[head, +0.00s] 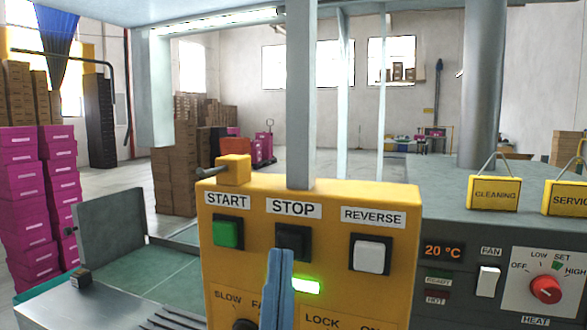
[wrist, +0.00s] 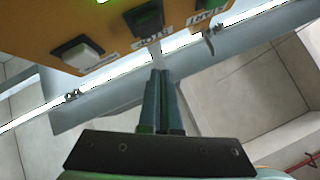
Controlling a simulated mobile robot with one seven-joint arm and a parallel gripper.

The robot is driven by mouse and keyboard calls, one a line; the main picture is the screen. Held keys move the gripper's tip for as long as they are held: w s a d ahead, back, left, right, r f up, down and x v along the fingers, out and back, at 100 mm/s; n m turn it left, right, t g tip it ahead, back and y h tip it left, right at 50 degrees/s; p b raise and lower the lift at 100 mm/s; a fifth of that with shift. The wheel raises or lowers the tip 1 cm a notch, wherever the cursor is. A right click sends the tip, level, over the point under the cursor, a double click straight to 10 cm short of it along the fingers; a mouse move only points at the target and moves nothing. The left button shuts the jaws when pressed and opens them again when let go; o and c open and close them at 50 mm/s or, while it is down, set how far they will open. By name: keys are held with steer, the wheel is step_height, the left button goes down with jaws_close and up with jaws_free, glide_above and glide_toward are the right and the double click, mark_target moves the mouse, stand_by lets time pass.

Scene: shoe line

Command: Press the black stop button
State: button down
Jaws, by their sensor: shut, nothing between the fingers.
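The black stop button (head: 293,238) sits in a dark square frame under the STOP label on a yellow control panel (head: 340,285). My gripper (head: 280,252) is shut and empty. In the head view its blue fingertips overlap the lower part of the button. The wrist view shows the fingers (wrist: 159,74) side by side, with the black button (wrist: 144,18) beyond their tips and a visible gap between in the picture. I cannot tell the exact distance.
The green start button (head: 227,233) is left of it, and the white reverse button (head: 370,255) is right. A green lamp (head: 306,286) glows below. A grey post (head: 300,100) rises behind the panel. A heat panel with a red knob (head: 545,289) stands at right.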

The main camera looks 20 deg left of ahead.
mark_target(291, 245)
steer(key=s+a+f+m+h+p, duration=0.1)
steer(key=s+m+h+p, duration=0.4)
steer(key=p, duration=1)
steer(key=shift+s+a+f+m, duration=0.15)
steer(key=shift+s+a+m, duration=0.45)
steer(key=shift+m, duration=0.1)
steer(key=shift+w, duration=0.15)
steer(key=w+b, duration=0.2)
steer(key=w, duration=0.6)
steer(key=shift+w+d+b, duration=0.2)
steer(key=shift+w+b, duration=0.1)
steer(key=shift+b, duration=0.1)
stand_by(0.5)
steer(key=shift+w+b, duration=0.4)
